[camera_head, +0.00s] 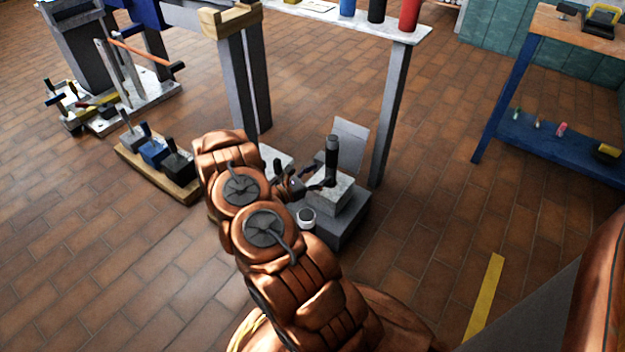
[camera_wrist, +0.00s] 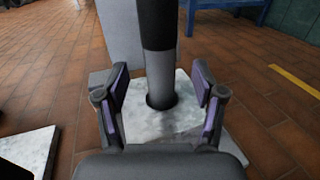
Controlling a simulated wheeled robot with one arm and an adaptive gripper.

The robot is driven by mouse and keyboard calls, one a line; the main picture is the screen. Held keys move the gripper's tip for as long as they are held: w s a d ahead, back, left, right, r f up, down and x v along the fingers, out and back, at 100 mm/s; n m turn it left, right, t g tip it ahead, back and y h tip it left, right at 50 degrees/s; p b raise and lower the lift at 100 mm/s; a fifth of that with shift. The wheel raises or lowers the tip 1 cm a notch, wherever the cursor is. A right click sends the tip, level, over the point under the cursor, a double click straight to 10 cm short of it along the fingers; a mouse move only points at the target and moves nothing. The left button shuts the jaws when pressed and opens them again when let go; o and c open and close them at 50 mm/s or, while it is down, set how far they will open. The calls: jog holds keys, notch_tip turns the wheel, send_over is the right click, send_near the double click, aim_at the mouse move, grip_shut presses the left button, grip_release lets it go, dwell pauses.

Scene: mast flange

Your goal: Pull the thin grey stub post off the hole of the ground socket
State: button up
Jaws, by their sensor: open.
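The grey stub post (camera_head: 331,160) stands upright on the ground socket (camera_head: 348,194), a block with a pale mottled top. In the wrist view the post (camera_wrist: 158,72) has a black band, and its lower end sits in a dark round hole in the socket's top (camera_wrist: 190,118). My gripper (camera_wrist: 160,84) is open, with one finger on each side of the post just above the socket. Gaps show between the fingers and the post. In the head view my gripper (camera_head: 313,187) is small and dark beside the post's foot, and my arm hides part of the area.
A grey panel (camera_head: 351,143) stands behind the socket. A small white-rimmed cylinder (camera_head: 306,217) is at the socket's front left. Table legs (camera_head: 391,115) rise behind. A wooden board with several handled blocks (camera_head: 155,160) lies left.

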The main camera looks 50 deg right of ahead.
aim_at(326, 170)
jog(key=b+x, duration=0.1)
jog(key=x, duration=0.2)
jog(key=shift+s+d+f, duration=0.1)
jog(key=shift+d+f, duration=0.05)
jog(key=shift+d, duration=0.2)
jog(key=shift+b+x, duration=0.35)
jog(key=shift+x, duration=0.45)
grip_shut()
